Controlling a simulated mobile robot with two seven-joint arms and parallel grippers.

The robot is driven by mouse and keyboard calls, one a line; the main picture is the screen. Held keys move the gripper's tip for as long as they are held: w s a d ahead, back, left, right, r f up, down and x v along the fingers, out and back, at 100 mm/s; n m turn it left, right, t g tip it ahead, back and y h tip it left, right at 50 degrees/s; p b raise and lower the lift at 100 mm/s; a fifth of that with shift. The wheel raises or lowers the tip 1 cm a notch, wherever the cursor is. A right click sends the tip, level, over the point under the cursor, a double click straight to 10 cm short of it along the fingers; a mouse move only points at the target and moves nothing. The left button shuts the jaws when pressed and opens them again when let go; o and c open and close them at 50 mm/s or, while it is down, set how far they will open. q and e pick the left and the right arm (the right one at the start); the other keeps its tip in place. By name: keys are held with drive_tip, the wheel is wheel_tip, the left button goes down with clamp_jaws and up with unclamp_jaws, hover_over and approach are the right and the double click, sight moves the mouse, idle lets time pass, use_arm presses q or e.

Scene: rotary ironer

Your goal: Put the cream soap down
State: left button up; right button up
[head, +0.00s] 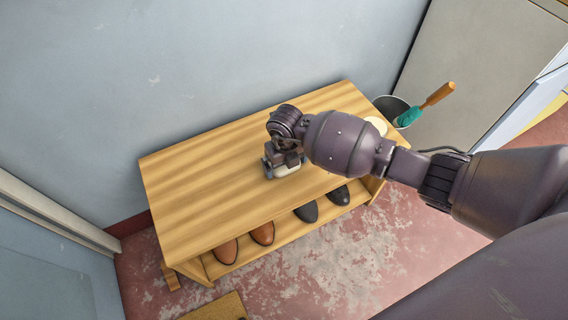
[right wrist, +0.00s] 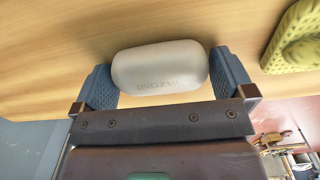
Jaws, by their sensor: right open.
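The cream soap (right wrist: 160,66), a rounded bar with stamped letters, lies on the wooden bench top. In the head view a cream edge of it (head: 289,170) shows below my right gripper (head: 281,165). In the right wrist view my right gripper (right wrist: 165,78) is open, with one blue ridged finger on each side of the soap. The right finger looks close to the soap's end; I cannot tell whether either finger touches it. My left gripper is not in view.
The wooden bench (head: 190,190) has clear top space to the left. Shoes (head: 262,233) stand on its lower shelf. A yellow-green textured object (right wrist: 293,42) lies right of the soap in the wrist view. A bucket (head: 388,105) with a teal brush (head: 409,116) stands behind the right end.

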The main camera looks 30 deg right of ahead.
drive_tip(key=shift+r, duration=0.1)
drive_tip(key=shift+c, duration=0.3)
drive_tip(key=c, duration=0.6)
drive_tip(key=shift+w+r, duration=0.1)
drive_tip(key=shift+r, duration=0.1)
drive_tip(key=shift+c, duration=0.2)
drive_tip(key=r+p, duration=0.1)
drive_tip(key=r, duration=0.2)
drive_tip(key=r+p, duration=0.1)
drive_tip(key=r, duration=0.2)
drive_tip(key=r+p, duration=0.1)
drive_tip(key=r, duration=0.2)
drive_tip(key=shift+w+r+p, duration=0.1)
drive_tip(key=shift+w+p, duration=0.15)
drive_tip(key=shift+p, duration=0.15)
use_arm(q)
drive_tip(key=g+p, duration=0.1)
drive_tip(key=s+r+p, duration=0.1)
drive_tip(key=p, duration=0.1)
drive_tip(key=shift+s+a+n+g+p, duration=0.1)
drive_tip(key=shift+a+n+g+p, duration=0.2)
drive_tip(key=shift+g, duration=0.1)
use_arm(e)
wheel_tip(320, 180, up, 10)
drive_tip(key=shift+s+r, duration=0.15)
drive_tip(key=shift+s, duration=0.15)
